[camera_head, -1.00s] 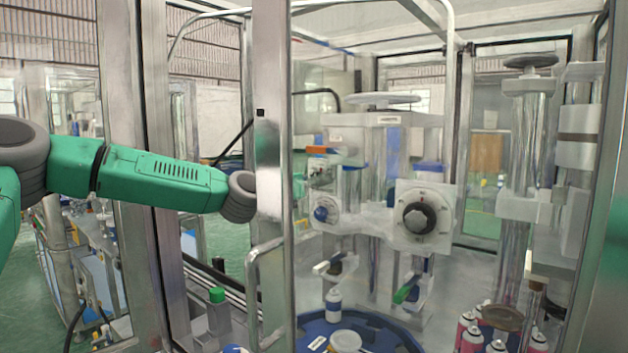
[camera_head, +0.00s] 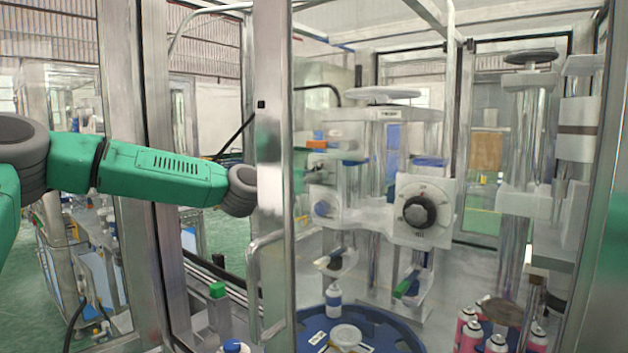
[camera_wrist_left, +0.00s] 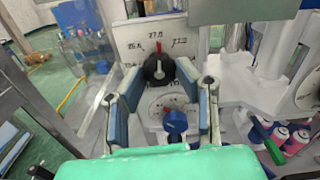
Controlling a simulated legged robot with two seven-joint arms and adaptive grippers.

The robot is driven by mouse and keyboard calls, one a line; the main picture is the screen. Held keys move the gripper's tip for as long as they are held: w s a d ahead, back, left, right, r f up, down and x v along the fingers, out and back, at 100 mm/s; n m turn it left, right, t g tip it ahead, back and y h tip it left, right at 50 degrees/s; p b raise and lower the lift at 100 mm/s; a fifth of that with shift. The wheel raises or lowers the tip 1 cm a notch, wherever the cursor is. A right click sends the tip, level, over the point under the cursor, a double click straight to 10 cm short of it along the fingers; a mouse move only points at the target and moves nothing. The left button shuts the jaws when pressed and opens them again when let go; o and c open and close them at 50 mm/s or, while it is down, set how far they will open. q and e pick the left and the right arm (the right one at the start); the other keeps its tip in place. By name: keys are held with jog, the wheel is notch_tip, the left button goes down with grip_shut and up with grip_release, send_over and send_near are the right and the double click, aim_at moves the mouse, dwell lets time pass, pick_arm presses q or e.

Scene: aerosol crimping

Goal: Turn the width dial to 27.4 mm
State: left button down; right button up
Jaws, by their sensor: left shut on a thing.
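The width dial is a white plate (camera_wrist_left: 130,38) with handwritten marks, among them one that reads about 27.0 at the top. Its black knob (camera_wrist_left: 158,72) carries a red pointer that points up, close to that top mark. My left gripper (camera_wrist_left: 161,75) has its two blue-padded fingers on either side of the black knob and is shut on it. In the head view the metal door post hides this gripper. Below, between the fingers, is a smaller dial with a blue knob (camera_wrist_left: 175,122). My right gripper is in neither view.
A metal door post (camera_head: 268,170) with a handle stands in front of my left forearm. Another black-knobbed dial (camera_head: 419,212) is on the machine's front. Below are a blue round table (camera_head: 390,335) and several pink cans (camera_head: 467,330).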

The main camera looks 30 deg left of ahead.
pick_arm(q)
jog(key=m+b, duration=0.7)
jog(key=m, duration=0.9)
jog(key=shift+a+f+m, duration=0.1)
jog(key=shift+a+m, duration=0.05)
jog(key=shift+m, duration=0.25)
jog(key=shift+f, duration=0.1)
jog(key=c, duration=1.2)
grip_release()
jog(key=s, duration=0.7)
jog(key=shift+a, duration=0.4)
